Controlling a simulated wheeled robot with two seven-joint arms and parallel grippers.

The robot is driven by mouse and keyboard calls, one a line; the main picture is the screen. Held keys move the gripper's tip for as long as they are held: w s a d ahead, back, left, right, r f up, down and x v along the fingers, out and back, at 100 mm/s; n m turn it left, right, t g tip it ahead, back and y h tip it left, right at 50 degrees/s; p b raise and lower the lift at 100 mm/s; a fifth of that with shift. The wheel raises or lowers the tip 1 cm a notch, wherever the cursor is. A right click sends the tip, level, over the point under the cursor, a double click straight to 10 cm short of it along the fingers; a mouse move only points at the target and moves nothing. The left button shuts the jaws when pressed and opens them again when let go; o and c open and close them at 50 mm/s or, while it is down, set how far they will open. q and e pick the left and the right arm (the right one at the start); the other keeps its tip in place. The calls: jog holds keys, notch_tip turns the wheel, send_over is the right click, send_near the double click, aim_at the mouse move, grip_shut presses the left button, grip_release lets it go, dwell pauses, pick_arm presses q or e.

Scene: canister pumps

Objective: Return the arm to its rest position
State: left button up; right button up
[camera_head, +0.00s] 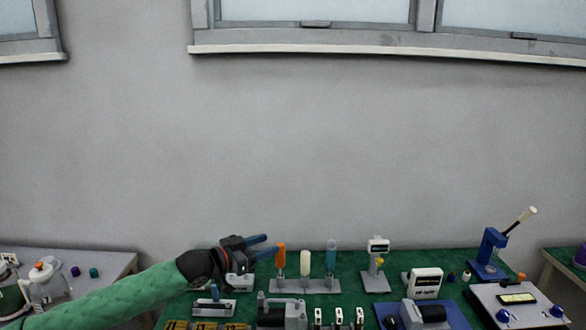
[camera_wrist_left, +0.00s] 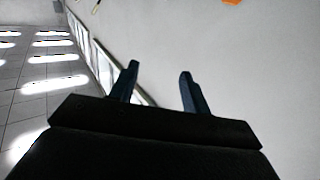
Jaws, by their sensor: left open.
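My left arm, in a green sleeve, comes in from the lower left in the head view. My left gripper (camera_head: 268,246) is at its end, over the back left part of the green-topped table (camera_head: 348,262), with its blue fingers pointing right. The fingers are apart with nothing between them, and the left wrist view also shows the open gripper (camera_wrist_left: 158,85) with two separate fingertips. The fingertips appear close to an orange-handled tool (camera_head: 281,256) in the head view; I cannot tell the gap in depth. My right gripper is not in view.
A blue lever press (camera_head: 490,256) and a grey control box (camera_head: 518,312) stand at the right. A side table (camera_head: 110,262) is at the left.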

pick_arm(q)
notch_tip(320, 180, down, 5)
jog(key=a+m+y, duration=0.1)
jog(key=a+y, duration=0.1)
jog(key=y, duration=0.2)
jog(key=s+a+r+t+y, duration=0.1)
jog(key=s+r+y, duration=0.35)
jog(key=y, duration=0.25)
jog(key=s+a+f+n+g+y+b, duration=0.1)
jog(key=s+f+n+g+b, duration=0.5)
jog(key=s+f, duration=3.4)
jog(key=s+a+n+g, duration=0.1)
jog(key=s+n+g, duration=0.2)
jog(key=shift+f+n, duration=0.15)
jog(key=shift+n, duration=0.15)
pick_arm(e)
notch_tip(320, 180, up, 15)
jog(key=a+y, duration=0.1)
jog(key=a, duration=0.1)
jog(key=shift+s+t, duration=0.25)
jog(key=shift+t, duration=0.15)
pick_arm(q)
jog(key=shift+c, duration=0.5)
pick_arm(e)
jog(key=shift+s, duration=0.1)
